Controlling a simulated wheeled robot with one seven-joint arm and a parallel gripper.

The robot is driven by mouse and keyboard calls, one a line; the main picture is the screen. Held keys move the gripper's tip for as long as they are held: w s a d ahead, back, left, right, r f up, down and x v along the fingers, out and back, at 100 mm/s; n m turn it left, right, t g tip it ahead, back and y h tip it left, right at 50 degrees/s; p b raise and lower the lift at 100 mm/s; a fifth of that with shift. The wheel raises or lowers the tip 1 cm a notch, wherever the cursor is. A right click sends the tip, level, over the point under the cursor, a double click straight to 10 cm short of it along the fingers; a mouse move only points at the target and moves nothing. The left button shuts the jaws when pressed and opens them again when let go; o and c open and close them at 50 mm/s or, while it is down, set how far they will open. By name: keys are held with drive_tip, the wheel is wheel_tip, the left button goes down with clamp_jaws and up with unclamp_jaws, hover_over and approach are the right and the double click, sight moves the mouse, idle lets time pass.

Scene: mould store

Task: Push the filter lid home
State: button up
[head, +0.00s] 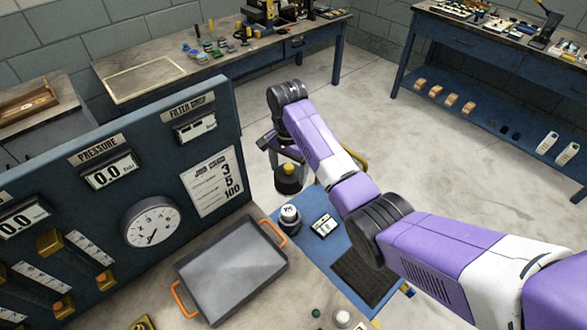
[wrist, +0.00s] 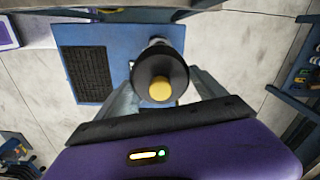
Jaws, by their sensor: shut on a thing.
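My gripper (head: 287,162) is shut on a black round piece with a yellow centre (head: 289,180). In the wrist view this piece (wrist: 150,69) lies between my fingers (wrist: 160,88), its yellow knob facing the camera. I cannot tell whether it is the filter lid. In the head view it hangs above a small silver-white cylinder (head: 289,215) with a dark lower part, standing on the blue mat (head: 342,252). A gap shows between them. In the wrist view the held piece hides most of what is beneath it.
A grey tray with orange handles (head: 233,270) lies left of the mat. A small black-and-white item (head: 323,224) and a dark ribbed pad (head: 367,275) are on the mat. A blue gauge panel (head: 120,190) stands at the left. Benches (head: 230,55) line the back.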

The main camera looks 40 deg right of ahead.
drive_tip(key=b, duration=0.6)
hover_over(289, 211)
drive_tip(key=shift+f, duration=6.25)
drive_tip(key=shift+s, duration=0.1)
drive_tip(key=shift+f, duration=0.2)
drive_tip(key=shift+f+b, duration=1.25)
drive_tip(key=shift+f, duration=0.9)
drive_tip(key=shift+f+b, duration=0.3)
drive_tip(key=shift+f, duration=0.1)
drive_tip(key=shift+f+b, duration=0.55)
drive_tip(key=shift+f, duration=0.35)
